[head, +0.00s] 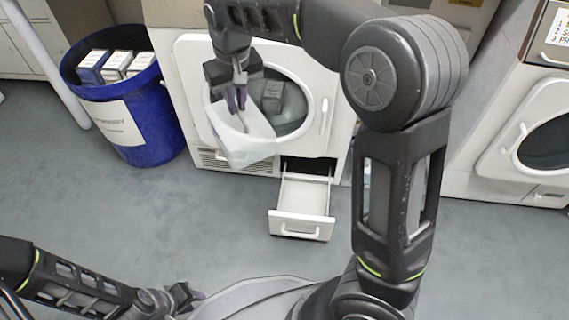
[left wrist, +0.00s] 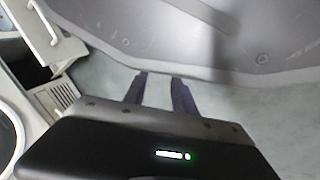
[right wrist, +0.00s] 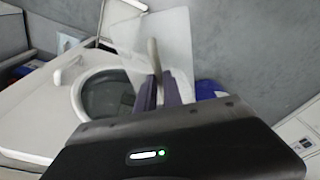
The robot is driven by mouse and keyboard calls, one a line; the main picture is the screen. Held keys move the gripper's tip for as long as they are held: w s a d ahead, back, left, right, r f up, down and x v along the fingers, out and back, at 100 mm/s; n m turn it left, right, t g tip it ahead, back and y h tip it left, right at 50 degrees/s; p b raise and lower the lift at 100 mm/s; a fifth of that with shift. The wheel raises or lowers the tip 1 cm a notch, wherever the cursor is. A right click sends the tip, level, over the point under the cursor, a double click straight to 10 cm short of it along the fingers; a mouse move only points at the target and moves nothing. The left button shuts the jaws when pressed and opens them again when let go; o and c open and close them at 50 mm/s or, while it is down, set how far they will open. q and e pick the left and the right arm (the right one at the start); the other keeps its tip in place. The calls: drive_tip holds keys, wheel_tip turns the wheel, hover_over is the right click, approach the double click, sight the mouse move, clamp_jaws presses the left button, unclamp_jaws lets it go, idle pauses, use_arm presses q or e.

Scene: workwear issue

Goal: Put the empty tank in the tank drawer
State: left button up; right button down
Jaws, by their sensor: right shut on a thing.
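My right gripper (head: 238,102) is shut on the handle of the tank (head: 247,150), a pale, partly see-through container. It holds the tank in the air, tilted, in front of the white dryer (head: 188,70). The tank also shows in the right wrist view (right wrist: 176,42), with its handle between the fingers (right wrist: 158,88). The tank drawer (head: 302,222) is pulled out low on the dryer, to the right of and below the tank. Its inside looks empty. My left gripper (head: 190,297) is low at the bottom left, its fingers (left wrist: 160,92) apart with nothing between them.
A blue bin (head: 150,125) with several boxes stands left of the dryer. The dryer's round door (head: 285,100) is shut behind the tank. Another white machine (head: 490,165) stands at the right. Grey floor (head: 130,210) is clear in front of the bin.

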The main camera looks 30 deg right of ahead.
drive_tip(key=shift+w+a, duration=0.1)
use_arm(q)
drive_tip(key=shift+r, duration=0.1)
